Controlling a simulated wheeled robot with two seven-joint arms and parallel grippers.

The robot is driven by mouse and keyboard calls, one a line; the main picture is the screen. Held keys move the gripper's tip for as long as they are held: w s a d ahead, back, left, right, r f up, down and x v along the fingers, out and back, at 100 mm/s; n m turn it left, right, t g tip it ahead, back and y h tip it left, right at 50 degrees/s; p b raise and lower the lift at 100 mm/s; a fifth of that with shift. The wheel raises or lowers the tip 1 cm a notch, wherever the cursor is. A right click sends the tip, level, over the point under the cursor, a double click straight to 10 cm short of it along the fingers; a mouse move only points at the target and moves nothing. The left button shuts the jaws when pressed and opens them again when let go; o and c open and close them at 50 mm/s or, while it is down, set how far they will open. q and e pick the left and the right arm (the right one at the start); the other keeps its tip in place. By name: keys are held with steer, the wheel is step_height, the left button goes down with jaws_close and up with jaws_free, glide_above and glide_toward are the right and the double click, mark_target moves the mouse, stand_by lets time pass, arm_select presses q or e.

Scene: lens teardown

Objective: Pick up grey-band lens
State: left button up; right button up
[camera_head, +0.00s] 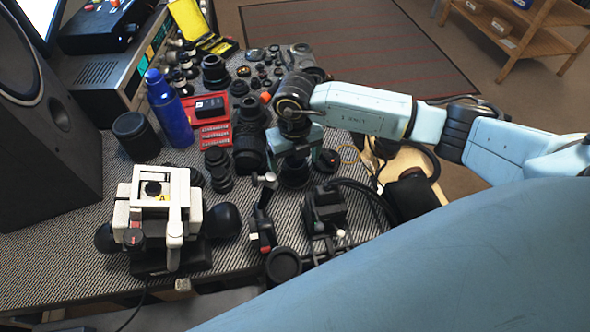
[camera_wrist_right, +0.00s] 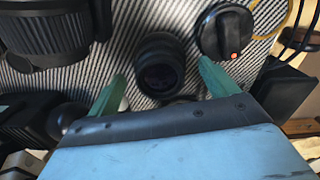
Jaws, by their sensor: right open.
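My right gripper (camera_head: 298,160) is open above the table, pointing down, with its green fingertips apart. In the right wrist view, the gripper (camera_wrist_right: 163,88) has a finger on either side of a dark upright lens (camera_wrist_right: 160,66), which stands just beyond the fingertips. No contact with the fingers shows. The same lens (camera_head: 295,176) is partly hidden under the gripper in the head view. It is the likely grey-band lens, but I cannot clearly make out a grey band on it. My left gripper is not in view.
A large black lens (camera_head: 250,142) stands close to the left of the gripper. A round black cap with an orange mark (camera_wrist_right: 226,31) lies to the right in the wrist view. A blue bottle (camera_head: 170,112), a red case (camera_head: 214,138) and a white device (camera_head: 160,212) are further left.

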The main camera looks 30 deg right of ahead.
step_height(320, 180, down, 2)
steer(key=shift+f, duration=0.15)
steer(key=c, duration=1.3)
